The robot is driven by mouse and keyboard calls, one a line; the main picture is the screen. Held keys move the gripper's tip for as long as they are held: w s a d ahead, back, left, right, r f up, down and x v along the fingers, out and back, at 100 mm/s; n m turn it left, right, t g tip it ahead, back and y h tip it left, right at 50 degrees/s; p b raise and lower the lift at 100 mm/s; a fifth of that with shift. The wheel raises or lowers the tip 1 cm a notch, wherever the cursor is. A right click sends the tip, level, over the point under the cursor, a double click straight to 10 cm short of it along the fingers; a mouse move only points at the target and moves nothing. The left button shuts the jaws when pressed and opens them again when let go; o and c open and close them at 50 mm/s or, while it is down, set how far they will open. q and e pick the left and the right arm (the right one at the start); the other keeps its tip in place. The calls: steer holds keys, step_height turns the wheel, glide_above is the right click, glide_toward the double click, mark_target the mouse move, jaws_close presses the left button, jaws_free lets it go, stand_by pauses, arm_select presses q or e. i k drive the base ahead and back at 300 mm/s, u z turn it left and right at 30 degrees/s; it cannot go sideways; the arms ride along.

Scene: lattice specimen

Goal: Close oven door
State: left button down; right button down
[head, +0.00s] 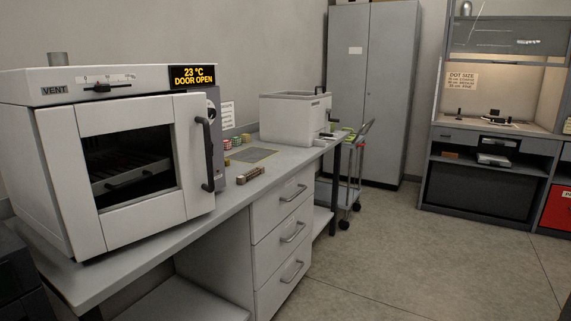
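The white oven (90,85) stands on the left end of the grey bench. Its display (192,76) reads "23 °C DOOR OPEN". The oven door (192,150) has a dark glass window and a black vertical handle (206,154) on its right side. It looks nearly in line with the oven front; the size of any gap cannot be told. A rack shows dimly through the window. Neither of my grippers is in view.
The bench (215,218) holds a mat (252,155), small coloured stacks (237,142), a small brown object (250,175) and a white bath (290,118). Drawers (283,225) are below. A cart (352,180) stands beyond. The floor (400,260) at right is clear.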

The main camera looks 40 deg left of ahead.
mark_target(92, 233)
steer(key=z, duration=0.05)
steer(key=i, duration=0.95)
steer(key=u, duration=2.25)
